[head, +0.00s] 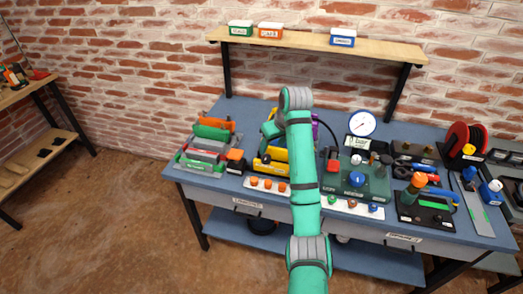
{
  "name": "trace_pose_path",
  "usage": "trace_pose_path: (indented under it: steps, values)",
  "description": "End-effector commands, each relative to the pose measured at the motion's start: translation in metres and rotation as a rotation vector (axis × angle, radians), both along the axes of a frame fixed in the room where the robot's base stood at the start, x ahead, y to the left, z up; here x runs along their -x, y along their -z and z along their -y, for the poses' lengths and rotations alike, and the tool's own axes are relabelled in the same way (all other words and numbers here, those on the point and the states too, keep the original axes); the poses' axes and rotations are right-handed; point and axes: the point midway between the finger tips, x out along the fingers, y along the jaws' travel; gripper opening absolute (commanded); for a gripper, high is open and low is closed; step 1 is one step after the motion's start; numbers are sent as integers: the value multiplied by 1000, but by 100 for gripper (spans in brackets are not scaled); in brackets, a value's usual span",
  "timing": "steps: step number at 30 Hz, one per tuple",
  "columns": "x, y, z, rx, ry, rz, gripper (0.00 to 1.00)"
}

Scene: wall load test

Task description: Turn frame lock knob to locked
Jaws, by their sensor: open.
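A dark green unit (374,190) with a round blue knob (357,180) on its front stands on the blue workbench, right of my arm. I cannot tell for certain that this blue knob is the frame lock knob, and its labels and pointer position are too small to read. My teal arm rises through the middle of the picture and bends over the bench. My gripper's fingers cannot be made out; the end of the arm is hidden behind the links.
The blue workbench (240,112) is crowded. A dial gauge (362,123), a red reel (458,137), an orange-topped fixture (418,181) and colored blocks (212,134) stand on it. A wooden shelf (385,47) with small boxes hangs above. The floor at left is clear.

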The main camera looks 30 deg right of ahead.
Motion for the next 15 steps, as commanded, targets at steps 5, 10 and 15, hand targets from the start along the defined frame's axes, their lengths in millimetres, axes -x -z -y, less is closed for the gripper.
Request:
trace_pose_path:
  steps: [5,10,15]
  values:
    - [2,-3,6,0,-1,-16,51]
    - [-7,19,5,0,-3,-16,51]
    - [-19,48,6,1,-3,-16,51]
